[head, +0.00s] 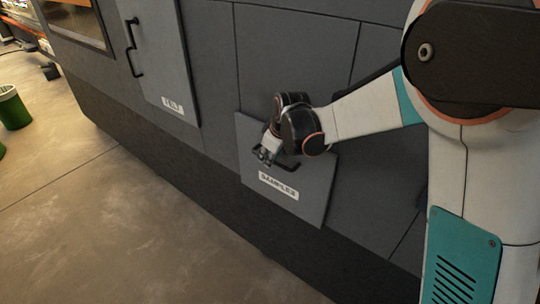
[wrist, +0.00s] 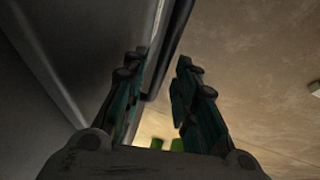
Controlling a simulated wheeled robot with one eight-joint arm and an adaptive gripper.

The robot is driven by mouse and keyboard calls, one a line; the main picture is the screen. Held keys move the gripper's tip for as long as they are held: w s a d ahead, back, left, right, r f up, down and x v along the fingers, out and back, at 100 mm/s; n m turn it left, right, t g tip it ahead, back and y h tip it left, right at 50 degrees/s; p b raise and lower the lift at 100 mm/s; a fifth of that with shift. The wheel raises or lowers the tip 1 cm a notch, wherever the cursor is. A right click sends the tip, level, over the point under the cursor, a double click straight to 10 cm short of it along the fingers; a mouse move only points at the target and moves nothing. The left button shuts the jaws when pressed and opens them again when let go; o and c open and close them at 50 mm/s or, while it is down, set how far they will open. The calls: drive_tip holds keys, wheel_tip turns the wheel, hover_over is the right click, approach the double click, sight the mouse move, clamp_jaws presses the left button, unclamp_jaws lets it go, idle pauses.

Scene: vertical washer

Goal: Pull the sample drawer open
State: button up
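The sample drawer (head: 312,201) has a grey front with a white "SAMPLES" label (head: 278,186), low on the dark machine. Its dark bar handle (head: 287,166) sits above the label, partly hidden by my gripper (head: 266,153). In the wrist view, the two fingers of my gripper (wrist: 160,75) stand apart with a clear gap. A dark bar, apparently the handle (wrist: 168,52), runs between the fingertips in the picture. I cannot tell whether either finger touches it. I cannot tell whether the drawer front stands out from the machine.
A tall door (head: 160,60) with its own handle (head: 133,47) and a label is up and left of the drawer. A green bin (head: 13,108) stands at the far left. The floor (head: 110,220) in front of the machine is clear.

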clamp_jaws()
drive_tip(key=shift+s+a, duration=0.1)
drive_tip(key=s+a+p, duration=0.1)
drive_tip(key=s+a, duration=1.2)
drive_tip(key=s, duration=0.3)
drive_tip(key=shift+s, duration=0.4)
drive_tip(key=shift+o, duration=1.8)
unclamp_jaws()
